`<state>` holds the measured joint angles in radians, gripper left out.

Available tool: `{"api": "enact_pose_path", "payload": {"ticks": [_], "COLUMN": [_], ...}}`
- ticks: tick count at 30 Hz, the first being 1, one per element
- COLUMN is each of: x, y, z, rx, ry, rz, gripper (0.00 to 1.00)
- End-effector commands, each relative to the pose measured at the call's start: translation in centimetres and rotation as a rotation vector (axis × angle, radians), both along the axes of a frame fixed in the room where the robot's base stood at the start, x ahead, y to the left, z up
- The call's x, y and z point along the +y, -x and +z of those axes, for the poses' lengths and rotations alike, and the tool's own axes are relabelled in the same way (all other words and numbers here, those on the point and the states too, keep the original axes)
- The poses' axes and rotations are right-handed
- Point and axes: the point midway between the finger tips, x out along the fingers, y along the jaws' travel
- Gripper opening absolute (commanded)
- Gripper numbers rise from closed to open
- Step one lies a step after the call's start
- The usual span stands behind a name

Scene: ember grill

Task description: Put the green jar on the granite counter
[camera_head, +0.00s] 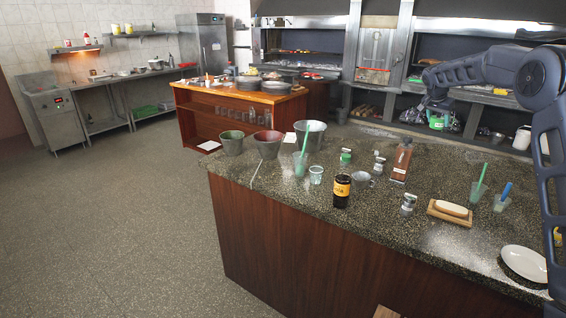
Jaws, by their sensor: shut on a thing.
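My gripper (438,110) hangs from the arm at the upper right, above the far side of the granite counter (240,165). It is shut on a small green thing, seemingly the green jar (437,122). The jar appears roughly upright and looks to be in the air, apart from the counter. It is small in view, and how the fingers sit on it is hard to see. A small jar with a green top (345,156) stands on the counter.
The counter also holds a dark bottle (341,191), a brown bottle (402,160), a bucket (311,136), a soap dish (450,212), a white plate (524,263) and several cups. Bare granite shows along the front edge and near the right middle.

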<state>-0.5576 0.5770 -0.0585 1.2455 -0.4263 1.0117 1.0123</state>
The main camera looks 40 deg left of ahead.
Motion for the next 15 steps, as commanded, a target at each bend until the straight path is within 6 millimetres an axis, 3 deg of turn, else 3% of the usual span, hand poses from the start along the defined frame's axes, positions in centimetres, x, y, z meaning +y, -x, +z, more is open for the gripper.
{"api": "enact_pose_path", "payload": {"ticks": [3, 15], "x": [5.0, 20.4], "y": [1.4, 7.8], "z": [0.0, 0.0], "rx": [0.0, -0.001], "ry": [0.0, -0.003], "rz": [0.074, 0.311], "gripper": [0.26, 0.26]}}
